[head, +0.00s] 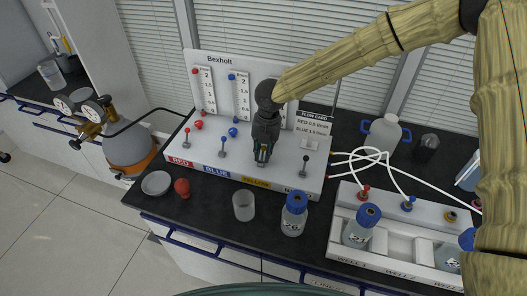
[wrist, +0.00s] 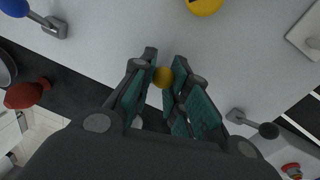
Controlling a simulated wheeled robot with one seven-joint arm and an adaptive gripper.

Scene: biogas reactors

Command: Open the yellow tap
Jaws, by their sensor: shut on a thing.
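The yellow tap (wrist: 163,77) shows in the wrist view as a round yellow knob between my fingertips; its stem is hidden by the fingers. My gripper (wrist: 160,80) is shut on this knob. In the head view my gripper (head: 263,155) points down at the white gas panel (head: 330,160), just behind the yellow label (head: 255,183), and covers most of the tap. A second, larger yellow knob (wrist: 205,6) sits at the top edge of the wrist view, clear of the fingers.
The red tap (head: 187,138) and blue tap (head: 222,148) stand left of my gripper, a black-knobbed tap (head: 304,166) to the right. A beaker (head: 244,206) and a blue-capped bottle (head: 294,214) stand in front. White tubes (head: 375,155) run right to the bottle rack (head: 393,240).

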